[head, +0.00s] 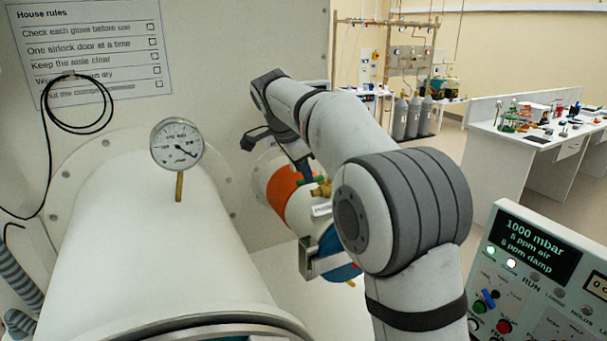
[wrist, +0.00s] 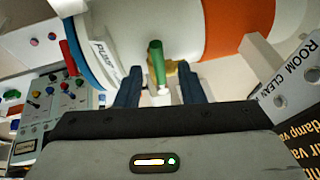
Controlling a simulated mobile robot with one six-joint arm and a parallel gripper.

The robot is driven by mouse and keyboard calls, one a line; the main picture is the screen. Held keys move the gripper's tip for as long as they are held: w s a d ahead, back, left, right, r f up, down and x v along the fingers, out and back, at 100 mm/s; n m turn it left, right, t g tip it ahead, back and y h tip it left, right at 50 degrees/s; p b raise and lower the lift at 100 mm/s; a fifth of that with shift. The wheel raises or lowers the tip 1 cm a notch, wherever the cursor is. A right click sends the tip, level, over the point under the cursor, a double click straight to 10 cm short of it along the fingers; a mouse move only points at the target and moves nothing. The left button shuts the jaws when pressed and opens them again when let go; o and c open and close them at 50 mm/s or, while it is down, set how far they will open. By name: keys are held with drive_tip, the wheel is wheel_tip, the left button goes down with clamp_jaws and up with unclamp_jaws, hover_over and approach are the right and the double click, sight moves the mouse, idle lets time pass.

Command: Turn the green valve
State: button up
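The green valve handle (wrist: 157,62) shows in the wrist view as a short green lever on a brass fitting (wrist: 172,68). The fitting sits on a white cylinder with an orange band (wrist: 232,25). My gripper (wrist: 160,82) is open, with one dark finger on each side below the handle. The handle's lower end is near the gap between the fingertips; I cannot tell whether they touch it. In the head view the brass and green valve (head: 320,187) is small and partly hidden by my arm, with my gripper (head: 303,163) just above it.
A large white cylinder with a pressure gauge (head: 177,143) stands at left, beside a hanging black cable (head: 78,128). A control panel (head: 535,270) is at lower right. The orange-banded cylinder (head: 283,188) has a blue band and a metal bracket lower down. Benches stand farther back.

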drive_tip(key=v, duration=0.6)
drive_tip(key=shift+s, duration=0.1)
idle(0.4)
drive_tip(key=s+d+f+n+b, duration=0.1)
drive_tip(key=s+d+f+n, duration=0.25)
drive_tip(key=s+d, duration=0.45)
drive_tip(key=s+d+f+n+y+b, duration=0.1)
drive_tip(key=s+d+f+n, duration=0.3)
drive_tip(key=s+f, duration=0.5)
drive_tip(key=s+d+f+n+y+b, duration=0.1)
drive_tip(key=s+d+f+n, duration=0.4)
drive_tip(key=s+f, duration=0.5)
drive_tip(key=s+y, duration=0.1)
drive_tip(key=s, duration=0.4)
drive_tip(key=shift+s+f+n+g, duration=0.2)
drive_tip(key=shift+s+n+g, duration=0.1)
drive_tip(key=shift+s+n, duration=0.1)
idle(3.3)
